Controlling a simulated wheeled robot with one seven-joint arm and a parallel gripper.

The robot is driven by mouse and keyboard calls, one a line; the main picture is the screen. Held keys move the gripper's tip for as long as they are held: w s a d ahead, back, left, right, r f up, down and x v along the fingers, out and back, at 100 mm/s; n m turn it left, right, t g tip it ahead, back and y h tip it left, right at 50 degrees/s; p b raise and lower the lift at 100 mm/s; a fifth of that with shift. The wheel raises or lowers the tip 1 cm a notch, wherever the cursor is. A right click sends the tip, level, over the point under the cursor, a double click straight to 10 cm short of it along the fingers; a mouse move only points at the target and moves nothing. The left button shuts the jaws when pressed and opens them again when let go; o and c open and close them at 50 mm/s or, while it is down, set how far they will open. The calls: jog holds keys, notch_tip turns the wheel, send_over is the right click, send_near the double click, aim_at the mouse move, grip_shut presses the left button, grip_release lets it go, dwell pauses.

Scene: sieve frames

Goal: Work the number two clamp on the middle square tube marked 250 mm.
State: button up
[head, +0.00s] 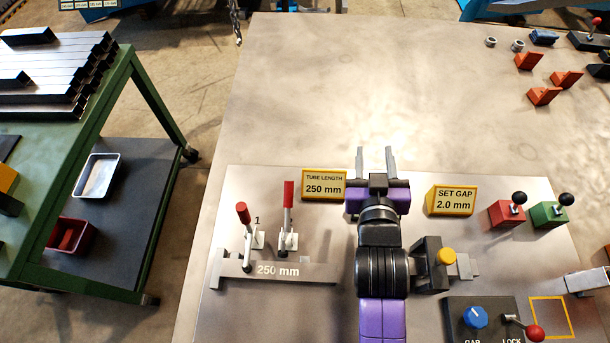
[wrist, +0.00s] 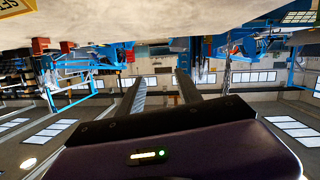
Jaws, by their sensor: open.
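A grey tube (head: 315,273) marked 250 mm lies on the fixture plate at the lower left of the head view, its right end near my arm. Two red-handled toggle clamps stand behind it. The left clamp (head: 243,214) has a 1 beside it, and its handle leans left. The right clamp (head: 289,196) has its handle upright; I see no number on it. My gripper (head: 374,155) is open and empty, to the right of both clamps and pointing away from them. Its fingers (wrist: 158,85) show in the wrist view with nothing between them.
Yellow signs read TUBE LENGTH 250 mm (head: 324,186) and SET GAP 2.0 mm (head: 451,201). A yellow-knobbed stop (head: 433,264) sits right of my arm. Red (head: 507,214) and green (head: 549,214) knobbed blocks stand further right. A green cart (head: 128,85) is at left. The table's middle is clear.

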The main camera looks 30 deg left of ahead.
jog(key=a+r+g+h+p, duration=0.1)
jog(key=a+r+g+p, duration=0.15)
jog(key=a, duration=0.75)
jog(key=a+r+g+h+p, duration=0.1)
jog(key=a+r+g+h, duration=0.2)
jog(key=a, duration=0.7)
jog(key=m+g+h, duration=0.2)
jog(key=g+h, duration=0.3)
jog(key=g, duration=0.3)
send_over(288, 181)
jog(key=shift+t, duration=0.25)
jog(key=f, duration=0.3)
jog(key=a+f, duration=0.1)
jog(key=f, duration=0.1)
jog(key=shift+s+f, duration=0.2)
jog(key=shift+s, duration=0.15)
jog(key=shift+w+d+f, duration=0.1)
jog(key=shift+d+f, duration=0.1)
jog(key=shift+f, duration=0.95)
jog(key=shift+w+d+f, duration=0.15)
jog(key=shift+f, duration=1)
jog(key=shift+w+d+f, duration=0.1)
jog(key=shift+d+f, duration=0.1)
jog(key=shift+f, duration=0.95)
grip_shut()
